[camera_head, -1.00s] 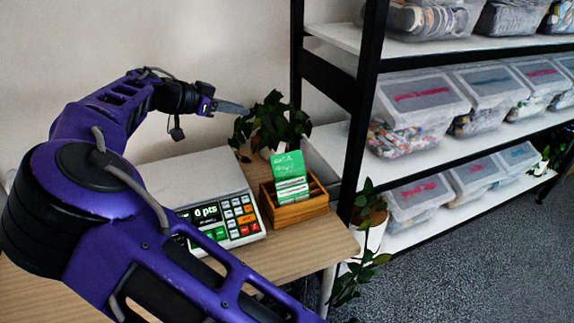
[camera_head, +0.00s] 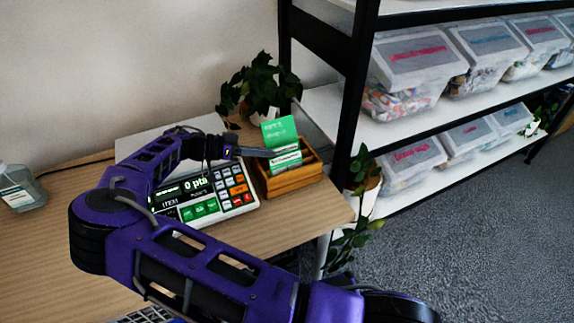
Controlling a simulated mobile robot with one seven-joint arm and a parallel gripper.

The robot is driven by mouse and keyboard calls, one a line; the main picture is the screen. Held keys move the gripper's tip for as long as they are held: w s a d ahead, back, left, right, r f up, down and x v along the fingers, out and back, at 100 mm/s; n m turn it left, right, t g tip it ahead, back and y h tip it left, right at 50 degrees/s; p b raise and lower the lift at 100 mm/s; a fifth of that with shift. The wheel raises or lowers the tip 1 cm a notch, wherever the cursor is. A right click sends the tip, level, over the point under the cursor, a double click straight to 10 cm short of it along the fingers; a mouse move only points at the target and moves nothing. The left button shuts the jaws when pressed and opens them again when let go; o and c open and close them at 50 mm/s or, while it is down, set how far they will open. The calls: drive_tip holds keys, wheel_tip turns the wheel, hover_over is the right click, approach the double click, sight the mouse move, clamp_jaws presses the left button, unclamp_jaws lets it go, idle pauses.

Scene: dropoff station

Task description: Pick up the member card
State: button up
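The member card (camera_head: 279,131) is a green card with white lettering. It stands upright in a small wooden box (camera_head: 290,184), with white-and-green cards (camera_head: 285,158) in front of it. My gripper (camera_head: 265,152) points right, with its fingertips at the left edge of these cards, just below the green card's left corner. I cannot tell whether the fingers touch a card. The fingers show edge-on, so their opening is hidden.
A points terminal (camera_head: 238,203) with a lit display stands left of the box, partly behind my arm. A potted plant (camera_head: 262,85) stands behind the box. A black shelf post (camera_head: 354,110) rises at the right. A bottle (camera_head: 20,188) stands far left.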

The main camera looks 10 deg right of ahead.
sight(288, 156)
drive_tip(key=x, duration=0.7)
drive_tip(key=shift+d+f, duration=0.1)
drive_tip(key=shift+f, duration=0.3)
clamp_jaws()
